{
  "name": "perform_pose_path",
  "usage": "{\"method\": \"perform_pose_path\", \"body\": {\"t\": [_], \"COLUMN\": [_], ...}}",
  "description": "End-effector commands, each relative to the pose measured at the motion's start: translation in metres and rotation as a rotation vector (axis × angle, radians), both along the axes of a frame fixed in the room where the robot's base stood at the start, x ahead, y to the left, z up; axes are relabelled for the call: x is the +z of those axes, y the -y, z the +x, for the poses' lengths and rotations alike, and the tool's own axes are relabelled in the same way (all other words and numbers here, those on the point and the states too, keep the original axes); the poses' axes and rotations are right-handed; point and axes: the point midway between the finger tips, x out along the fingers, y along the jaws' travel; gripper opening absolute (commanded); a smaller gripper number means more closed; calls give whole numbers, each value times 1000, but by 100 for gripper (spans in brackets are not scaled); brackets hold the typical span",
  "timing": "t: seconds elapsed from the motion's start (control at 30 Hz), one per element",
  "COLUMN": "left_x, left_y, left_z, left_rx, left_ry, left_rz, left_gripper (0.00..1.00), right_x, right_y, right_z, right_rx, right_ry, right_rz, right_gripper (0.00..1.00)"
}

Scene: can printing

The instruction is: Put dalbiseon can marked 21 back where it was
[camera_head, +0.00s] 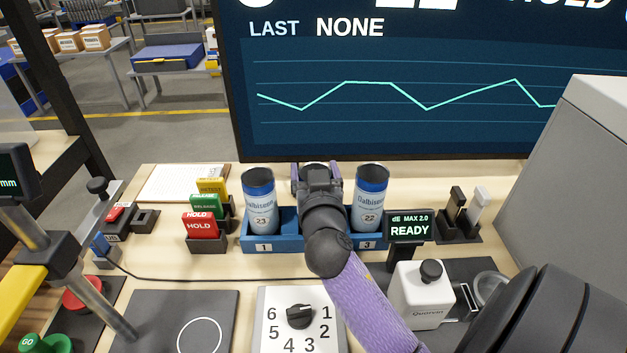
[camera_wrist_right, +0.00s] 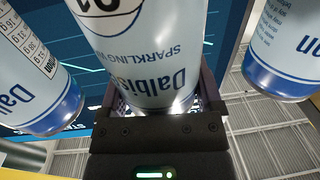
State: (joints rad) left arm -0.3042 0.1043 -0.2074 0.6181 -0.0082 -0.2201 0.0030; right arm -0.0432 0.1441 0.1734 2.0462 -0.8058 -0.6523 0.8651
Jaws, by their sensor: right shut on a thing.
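My right gripper (camera_head: 318,170) is shut on a light-blue Dalbiseon can (camera_wrist_right: 140,55), which fills the middle of the right wrist view. Its round number mark is cut by the top edge, with a 1 as the last digit. In the head view my gripper and arm hide nearly all of this can. The gripper is over the middle of the blue rack (camera_head: 290,243), between can 23 (camera_head: 261,205) above label 1 and can 22 (camera_head: 369,200) above label 3. The middle slot is hidden, so I cannot tell whether the held can is seated. My left gripper is not in view.
A READY display (camera_head: 409,228) stands close right of the rack. HOLD (camera_head: 201,226) and green blocks stand left of it. In front are a numbered dial (camera_head: 300,316), a dark plate (camera_head: 165,325) and a white device (camera_head: 420,300). A large screen (camera_head: 400,90) stands behind.

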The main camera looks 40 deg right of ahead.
Motion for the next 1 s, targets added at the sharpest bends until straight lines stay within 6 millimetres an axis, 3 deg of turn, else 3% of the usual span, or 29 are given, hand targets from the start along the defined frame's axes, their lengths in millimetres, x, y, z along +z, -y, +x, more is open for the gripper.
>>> {"method": "perform_pose_path", "body": {"t": [0.33,0.37,0.4,0.67,1.0], "left_x": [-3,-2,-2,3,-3], "left_y": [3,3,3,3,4], "left_z": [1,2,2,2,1], "left_rx": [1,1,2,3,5], "left_ry": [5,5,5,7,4], "left_rz": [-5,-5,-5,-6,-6], "left_gripper": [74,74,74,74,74], "right_x": [-4,-3,-2,3,-1], "right_y": [0,0,0,0,-39], "right_z": [0,0,0,0,-54], "right_rx": [0,0,0,0,-1], "right_ry": [1,1,2,2,1], "right_rz": [0,0,0,-2,3], "right_gripper": [0,90,98,100,100]}}
